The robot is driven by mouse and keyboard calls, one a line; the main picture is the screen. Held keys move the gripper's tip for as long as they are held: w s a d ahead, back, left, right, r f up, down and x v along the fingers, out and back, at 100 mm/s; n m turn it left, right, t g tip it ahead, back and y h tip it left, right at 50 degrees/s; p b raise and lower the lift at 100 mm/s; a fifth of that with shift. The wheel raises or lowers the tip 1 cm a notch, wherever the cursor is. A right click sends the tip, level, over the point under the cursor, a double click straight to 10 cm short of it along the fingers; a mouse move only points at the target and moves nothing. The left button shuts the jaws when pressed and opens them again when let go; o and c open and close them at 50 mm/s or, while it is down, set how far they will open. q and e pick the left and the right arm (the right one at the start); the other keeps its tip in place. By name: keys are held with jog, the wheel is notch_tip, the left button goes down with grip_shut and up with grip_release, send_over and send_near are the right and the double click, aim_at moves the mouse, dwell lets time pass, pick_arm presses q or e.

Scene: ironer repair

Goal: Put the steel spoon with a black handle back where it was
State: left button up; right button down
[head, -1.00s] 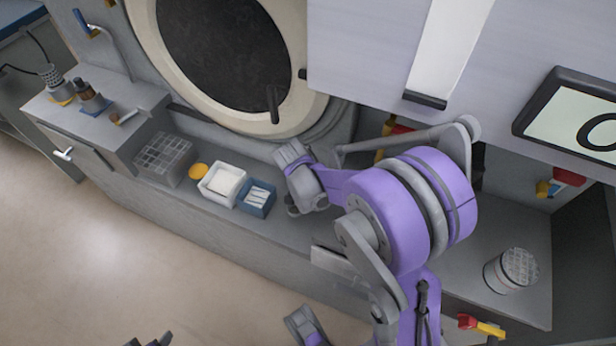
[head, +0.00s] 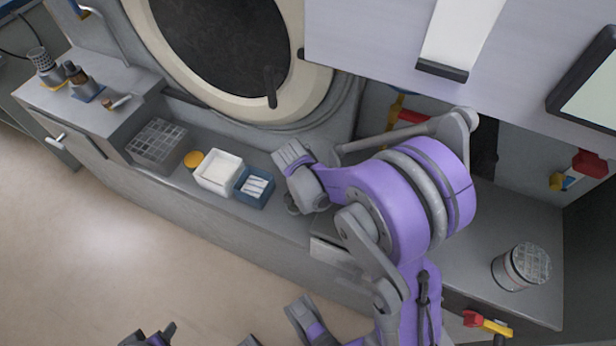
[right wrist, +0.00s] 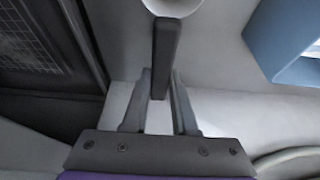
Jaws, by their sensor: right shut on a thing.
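The spoon shows in the right wrist view, with its black handle (right wrist: 164,60) between my right gripper's fingers (right wrist: 161,78). Its pale steel bowl (right wrist: 172,5) is cut off by the top edge. My right gripper is shut on the handle. In the head view my purple and grey right arm reaches over the counter; I cannot make out the spoon there. My left gripper (head: 150,336) is at the bottom edge of the head view, mostly cut off, and its opening is unclear.
A grid rack (head: 157,144), yellow disc (head: 193,159), white tub (head: 218,172) and blue bin (head: 254,188) line the counter left of my right arm. A grid-topped canister (head: 521,267) stands at right. The round door (head: 222,50) is behind. Open floor lies at lower left.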

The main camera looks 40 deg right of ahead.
jog(key=shift+f+b, duration=0.35)
jog(key=shift+f, duration=0.25)
jog(key=shift+c, duration=0.7)
grip_release()
jog(key=shift+r, duration=0.1)
jog(key=shift+p+v, duration=0.8)
jog(key=shift+v, duration=2.15)
